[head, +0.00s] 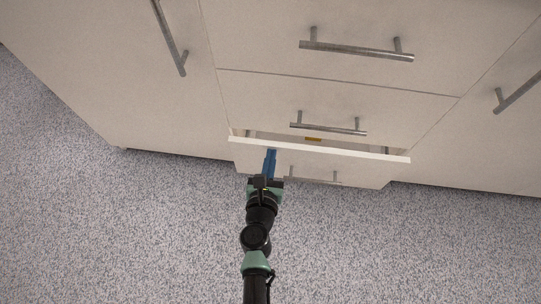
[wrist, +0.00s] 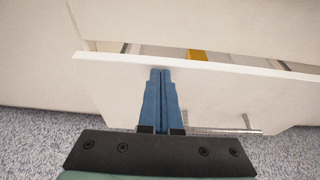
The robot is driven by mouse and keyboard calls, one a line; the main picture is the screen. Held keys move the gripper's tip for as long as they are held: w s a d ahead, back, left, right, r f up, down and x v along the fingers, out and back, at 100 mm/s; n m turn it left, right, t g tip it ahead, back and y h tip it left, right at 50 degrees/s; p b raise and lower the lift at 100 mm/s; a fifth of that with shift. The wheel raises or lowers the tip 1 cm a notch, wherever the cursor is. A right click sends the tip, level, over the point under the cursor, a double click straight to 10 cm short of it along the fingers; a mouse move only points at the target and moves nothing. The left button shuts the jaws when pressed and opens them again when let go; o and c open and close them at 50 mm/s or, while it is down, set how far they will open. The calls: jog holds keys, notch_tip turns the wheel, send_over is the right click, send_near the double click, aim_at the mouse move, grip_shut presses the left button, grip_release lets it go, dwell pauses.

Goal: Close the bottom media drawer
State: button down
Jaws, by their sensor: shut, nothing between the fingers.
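The bottom media drawer (head: 370,153) is partly open, its front panel standing out from the cabinet with a narrow gap behind its top edge. It fills the middle of the wrist view (wrist: 225,80). Its bar handle (head: 313,180) is low on the front and also shows in the wrist view (wrist: 225,131). A small orange-yellow item (wrist: 198,56) shows inside the gap. My gripper (head: 271,151) has blue fingers, shut and empty, in front of the drawer panel left of its middle. In the wrist view the fingertips (wrist: 161,70) overlap the panel near its top edge; I cannot tell if they touch.
Above are two closed drawers with bar handles, the middle one (head: 328,131) and the top one (head: 356,50). Cabinet doors with handles stand at left (head: 170,38) and right (head: 517,92). The speckled grey floor (head: 400,250) is clear in front.

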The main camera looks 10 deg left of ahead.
aim_at(273, 143)
jog(key=shift+w+r, duration=0.1)
jog(key=shift+w, duration=2.25)
jog(key=shift+s, duration=0.1)
